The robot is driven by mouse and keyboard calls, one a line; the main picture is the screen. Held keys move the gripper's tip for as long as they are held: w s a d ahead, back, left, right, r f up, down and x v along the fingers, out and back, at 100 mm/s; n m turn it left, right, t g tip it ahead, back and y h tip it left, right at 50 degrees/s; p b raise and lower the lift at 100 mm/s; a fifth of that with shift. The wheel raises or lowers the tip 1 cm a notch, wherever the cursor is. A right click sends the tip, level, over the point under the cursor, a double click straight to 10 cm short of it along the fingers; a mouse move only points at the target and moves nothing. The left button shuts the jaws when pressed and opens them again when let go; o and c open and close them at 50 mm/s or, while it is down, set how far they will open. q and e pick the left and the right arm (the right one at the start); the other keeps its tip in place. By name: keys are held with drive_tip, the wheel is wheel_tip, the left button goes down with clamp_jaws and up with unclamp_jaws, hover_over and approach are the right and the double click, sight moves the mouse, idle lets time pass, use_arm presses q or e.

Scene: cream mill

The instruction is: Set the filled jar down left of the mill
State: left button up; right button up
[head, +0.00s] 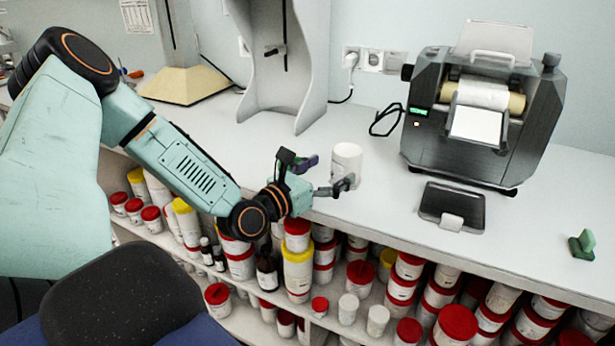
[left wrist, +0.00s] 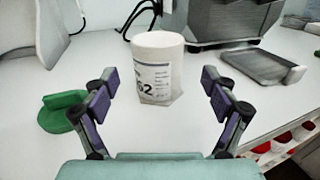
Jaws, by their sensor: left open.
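The white jar (head: 346,158) stands upright on the bench, left of the dark mill (head: 425,145) and apart from it. In the left wrist view the jar (left wrist: 158,62) shows a printed label; its contents cannot be seen. My left gripper (head: 328,174) is at the jar's near left side, over the front of the bench. Its fingers are open, and in the left wrist view (left wrist: 160,84) they are spread to either side of the jar with gaps between. My right gripper is not in view.
A dark tray (head: 435,208) lies in front of the mill. A green scraper-like piece (head: 583,246) stands at far right; a green piece (left wrist: 62,108) lies left of the jar in the wrist view. A grey stand (head: 255,95) is behind. Shelves of jars sit below the bench edge.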

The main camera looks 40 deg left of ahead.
use_arm(q)
drive_tip(key=s+p, duration=0.1)
drive_tip(key=s, duration=0.1)
drive_tip(key=shift+s+r+p, duration=0.2)
drive_tip(key=shift+s+p, duration=0.15)
drive_tip(key=shift+p, duration=0.05)
drive_tip(key=shift+s+a+p, duration=0.2)
drive_tip(key=shift+s+p, duration=0.8)
drive_tip(key=shift+s, duration=0.2)
drive_tip(key=shift+s+f+p, duration=0.15)
drive_tip(key=shift+s+p, duration=0.4)
drive_tip(key=shift+s, duration=0.25)
